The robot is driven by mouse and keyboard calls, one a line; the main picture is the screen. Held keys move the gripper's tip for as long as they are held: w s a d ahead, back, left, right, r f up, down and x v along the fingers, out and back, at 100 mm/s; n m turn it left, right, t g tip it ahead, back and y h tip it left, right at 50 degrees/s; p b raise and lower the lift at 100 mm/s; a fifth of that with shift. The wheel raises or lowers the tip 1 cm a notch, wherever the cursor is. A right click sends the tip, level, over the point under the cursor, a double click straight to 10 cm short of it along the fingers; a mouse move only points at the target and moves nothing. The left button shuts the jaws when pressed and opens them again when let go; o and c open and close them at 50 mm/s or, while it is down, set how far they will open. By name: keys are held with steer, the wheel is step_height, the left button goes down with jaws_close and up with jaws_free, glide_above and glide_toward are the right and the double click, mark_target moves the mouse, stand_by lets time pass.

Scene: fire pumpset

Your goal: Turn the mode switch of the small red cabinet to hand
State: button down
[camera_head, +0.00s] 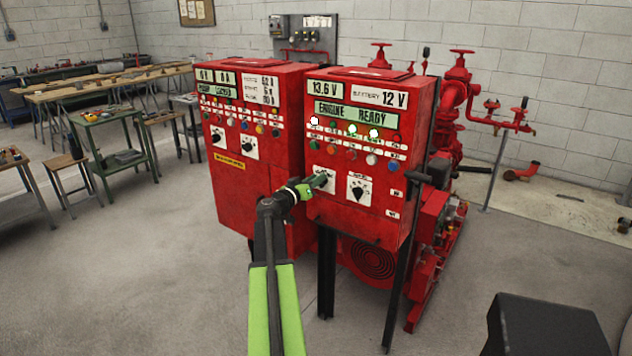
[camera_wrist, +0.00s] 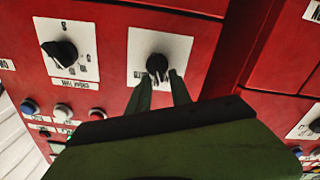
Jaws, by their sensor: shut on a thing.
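The small red cabinet (camera_head: 345,218) stands on dark legs at the middle right, with lit green displays and rows of lamps on its front. Its left rotary switch is a black knob on a white plate (camera_head: 319,187); my gripper (camera_head: 318,183) is at it and partly covers it. In the wrist view, which looks upside down, the mode switch knob (camera_wrist: 157,68) sits between the two fingertips of my gripper (camera_wrist: 160,78), which is shut on it. The plate's lettering is too small to read. A second rotary switch (camera_head: 358,189) is beside it, untouched, also seen in the wrist view (camera_wrist: 62,51).
A larger red cabinet (camera_head: 235,195) stands close on the left, with its own two rotary switches. Red pump piping (camera_head: 458,95) and an engine are behind on the right. A dark box (camera_head: 545,325) is at front right. Workbenches (camera_head: 95,85) are at far left. Floor in front is open.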

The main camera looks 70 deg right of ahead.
steer(key=shift+w+d+f+n, duration=0.1)
steer(key=shift+w+f+n, duration=0.05)
steer(key=shift+n, duration=1)
steer(key=shift+w+d+f+n, duration=0.1)
steer(key=shift+n, duration=1.05)
steer(key=shift+a, duration=0.1)
steer(key=c, duration=1.6)
jaws_free()
steer(key=shift+o, duration=0.4)
steer(key=shift+f, duration=0.1)
steer(key=v, duration=1.7)
steer(key=shift+w+a, duration=0.1)
steer(key=shift+a, duration=0.05)
